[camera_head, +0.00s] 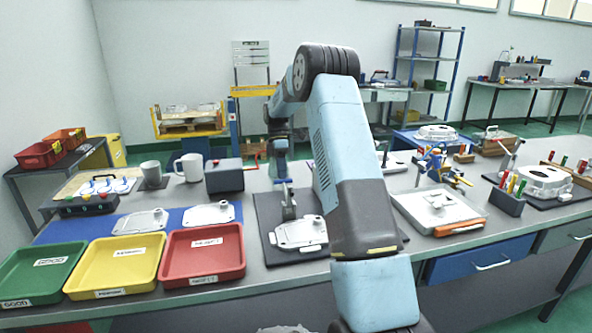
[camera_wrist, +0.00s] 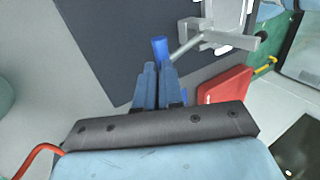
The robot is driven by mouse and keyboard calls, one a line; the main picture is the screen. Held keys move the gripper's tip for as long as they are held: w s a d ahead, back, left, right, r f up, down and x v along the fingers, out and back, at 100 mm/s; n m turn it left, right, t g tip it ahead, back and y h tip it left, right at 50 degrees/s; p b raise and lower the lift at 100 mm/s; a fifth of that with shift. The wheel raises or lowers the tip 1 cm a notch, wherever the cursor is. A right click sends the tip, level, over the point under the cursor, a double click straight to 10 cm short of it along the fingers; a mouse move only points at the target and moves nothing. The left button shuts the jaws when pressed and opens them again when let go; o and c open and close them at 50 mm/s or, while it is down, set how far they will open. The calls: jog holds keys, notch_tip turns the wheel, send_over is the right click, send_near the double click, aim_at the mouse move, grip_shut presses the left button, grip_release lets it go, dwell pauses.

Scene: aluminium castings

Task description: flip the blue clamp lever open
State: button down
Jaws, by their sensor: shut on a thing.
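The clamp lever has a blue grip (camera_wrist: 160,48) at the end of a thin grey rod, in the wrist view. The rod runs to a grey metal clamp (camera_wrist: 212,32) at the upper right. My gripper (camera_wrist: 158,68) is shut on the blue grip, whose end shows beyond the fingertips. The fingers hide the rest of the grip. In the head view, my gripper (camera_head: 284,182) points down over the dark mat (camera_head: 266,206), close to the clamp (camera_head: 289,207). The lever is too small there to make out clearly.
A pale casting (camera_head: 300,233) lies on the mat in front of the clamp. A dark box (camera_head: 224,176) with a red crank stands to the left. Green (camera_head: 42,268), yellow (camera_head: 115,265) and red (camera_head: 203,253) trays line the front left. A fixture plate (camera_head: 438,210) lies right of my arm.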

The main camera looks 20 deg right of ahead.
jog(key=shift+s+f, duration=0.15)
jog(key=shift+f, duration=0.25)
jog(key=shift+a, duration=0.1)
jog(key=w+d+r, duration=0.2)
jog(key=w+r, duration=0.7)
jog(key=shift+r, duration=0.2)
dwell(0.6)
